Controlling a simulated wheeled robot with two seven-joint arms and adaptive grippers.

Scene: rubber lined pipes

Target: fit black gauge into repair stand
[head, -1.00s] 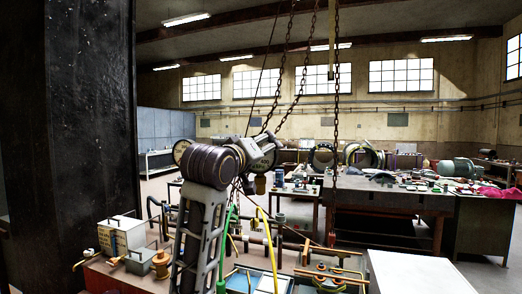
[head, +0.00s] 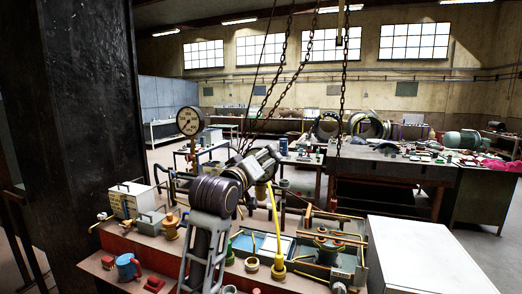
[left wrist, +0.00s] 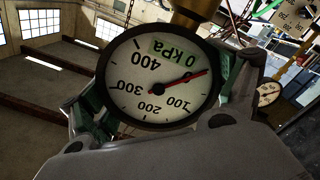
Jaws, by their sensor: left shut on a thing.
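The black gauge (left wrist: 150,95) fills the middle of the left wrist view. It has a black rim, a white kPa dial and a red needle, and its dial looks upside down. A brass stem (left wrist: 195,10) rises from it toward the top edge. My left gripper (head: 263,164) is shut on the gauge, with green-padded fingers at its sides. In the head view the gripper hangs over the bench, and its own body hides most of the gauge. I cannot tell for sure which fixture is the repair stand. My right gripper is not in view.
A second, brass-coloured gauge (head: 189,121) stands upright behind my left arm. A white-topped block (head: 420,250) stands right. Chains (head: 342,95) hang behind the gripper.

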